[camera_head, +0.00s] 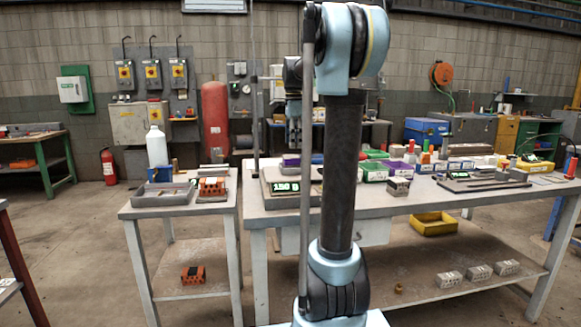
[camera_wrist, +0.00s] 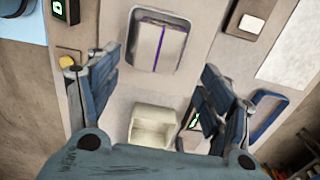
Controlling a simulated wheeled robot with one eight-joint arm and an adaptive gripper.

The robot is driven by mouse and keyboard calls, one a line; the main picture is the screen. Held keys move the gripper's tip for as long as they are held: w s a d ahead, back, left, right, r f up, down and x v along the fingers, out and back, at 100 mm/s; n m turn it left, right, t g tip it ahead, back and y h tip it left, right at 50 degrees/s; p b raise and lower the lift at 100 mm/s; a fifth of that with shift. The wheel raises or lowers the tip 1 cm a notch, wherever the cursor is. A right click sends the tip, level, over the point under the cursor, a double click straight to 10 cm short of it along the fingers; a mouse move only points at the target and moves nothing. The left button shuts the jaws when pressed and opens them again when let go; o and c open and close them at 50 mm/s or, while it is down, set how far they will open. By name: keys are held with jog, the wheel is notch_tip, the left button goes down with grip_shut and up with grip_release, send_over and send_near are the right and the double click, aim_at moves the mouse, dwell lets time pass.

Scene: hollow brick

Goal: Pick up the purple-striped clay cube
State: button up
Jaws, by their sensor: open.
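In the wrist view, a pale grey block with a thin purple stripe (camera_wrist: 173,48) sits at the top middle, within a dark-rimmed, rounded holder (camera_wrist: 137,63). It is the only purple-striped thing I make out there. My gripper (camera_wrist: 165,84) is open, its blue-grey fingers wide apart at left and right. The block lies beyond the fingertips and between their lines, with nothing held. In the head view my gripper (camera_head: 294,130) hangs pointing down behind my arm, above the back of the main table. I cannot pick out the striped block in that view.
The main table (camera_head: 450,200) bears a scale with a lit display (camera_head: 286,187), a grey holed brick (camera_head: 397,187) and several coloured bins. A side table (camera_head: 180,210) holds a tray, a white bottle (camera_head: 157,146) and an orange brick (camera_head: 212,187). A cream open box (camera_wrist: 153,128) shows below the block.

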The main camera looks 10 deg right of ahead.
aim_at(293, 156)
jog(key=shift+s+a+f, duration=0.1)
jog(key=shift+f, duration=1.6)
jog(key=shift+s+a+f, duration=0.1)
jog(key=shift+f, duration=1.55)
jog(key=c, duration=1.3)
